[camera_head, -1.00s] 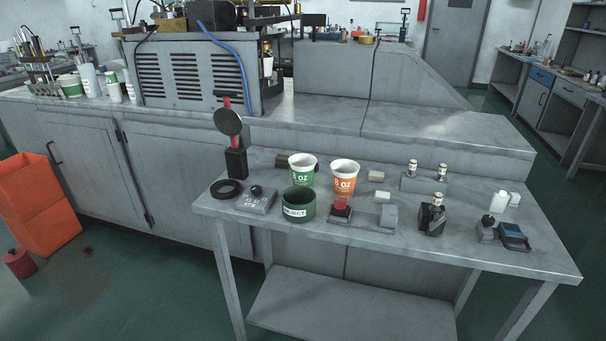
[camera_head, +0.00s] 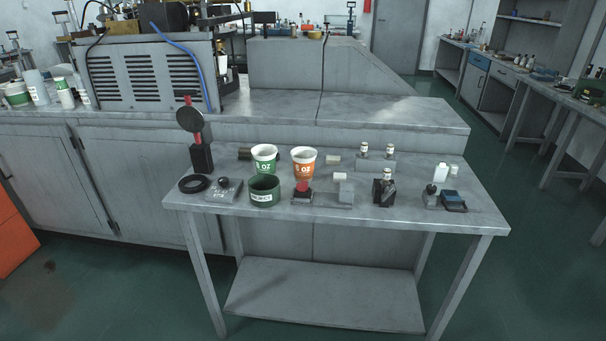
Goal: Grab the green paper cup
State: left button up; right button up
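The green paper cup (camera_head: 264,157), white inside with a green printed band, stands upright on the grey metal table (camera_head: 330,222). A dark green REJECT container (camera_head: 264,192) stands in front of it and hides part of its lower side. An orange and white paper cup (camera_head: 304,161) stands upright just to its right, apart from it. Neither of my grippers shows in the head view.
A black stand with a round dark disc (camera_head: 190,121) rises left of the cups. A black ring (camera_head: 193,184) and small devices line the table's front. Small bottles (camera_head: 364,150) stand to the right. A grey bench with a vented machine (camera_head: 150,75) is behind.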

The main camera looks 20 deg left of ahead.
aim_at(264, 155)
jog(key=z, duration=1.4)
jog(key=i, duration=0.1)
jog(key=u, duration=1.9)
jog(key=i, duration=0.95)
jog(key=u, duration=1)
